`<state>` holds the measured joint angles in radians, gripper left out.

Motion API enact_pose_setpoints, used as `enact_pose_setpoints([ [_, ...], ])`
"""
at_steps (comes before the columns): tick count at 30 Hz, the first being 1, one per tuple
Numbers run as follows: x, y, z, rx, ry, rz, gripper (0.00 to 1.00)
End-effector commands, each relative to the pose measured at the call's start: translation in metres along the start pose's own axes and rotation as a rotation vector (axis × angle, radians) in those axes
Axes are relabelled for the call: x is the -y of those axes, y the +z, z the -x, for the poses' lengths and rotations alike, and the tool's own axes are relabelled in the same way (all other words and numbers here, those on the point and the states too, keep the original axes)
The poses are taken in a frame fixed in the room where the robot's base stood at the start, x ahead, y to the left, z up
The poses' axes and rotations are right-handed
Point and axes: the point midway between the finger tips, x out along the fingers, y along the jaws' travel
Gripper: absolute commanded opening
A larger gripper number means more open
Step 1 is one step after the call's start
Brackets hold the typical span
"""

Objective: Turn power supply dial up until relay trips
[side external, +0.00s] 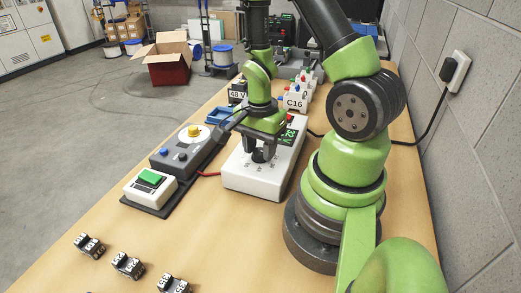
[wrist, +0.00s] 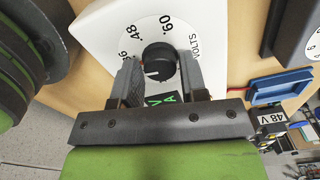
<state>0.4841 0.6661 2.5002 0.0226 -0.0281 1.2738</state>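The power supply is a white box (side external: 238,177) on the bench, with a green display beside my gripper. In the wrist view its dial face (wrist: 208,14) carries the marks 36, 48, 60 and VOLTS. The black knob (wrist: 160,62) has a white pointer line, which lies toward the lower left, away from the 48 and 60 marks. My gripper (wrist: 160,72) points down over the knob, with one finger on each side of it. In the side view my gripper (side external: 264,146) covers part of the knob. I cannot tell whether both fingers touch it.
Small numbered blocks (side external: 128,264) lie in front. A blue tray (side external: 221,115), a 48 V block and a C16 breaker (side external: 296,102) stand behind.

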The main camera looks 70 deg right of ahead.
Motion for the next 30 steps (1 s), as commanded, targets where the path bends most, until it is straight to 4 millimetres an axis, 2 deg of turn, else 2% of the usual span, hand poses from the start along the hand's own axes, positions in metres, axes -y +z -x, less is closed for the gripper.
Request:
enact_pose_setpoints([
  [1,0.0,0.0,0.0,0.0,0.0,0.003,0.52],
  [6,0.0,0.0,0.0,0.0,0.0,0.005,0.91],
  [7,0.0,0.0,0.0,0.0,0.0,0.005,0.98],
  [8,0.0,0.0,0.0,0.0,0.0,0.005,1.0],
  [16,0.0,0.0,0.003,0.0,-0.002,0.006,1.0],
  [30,0.001,0.0,0.042,-0.002,-0.005,0.007,1.0],
])
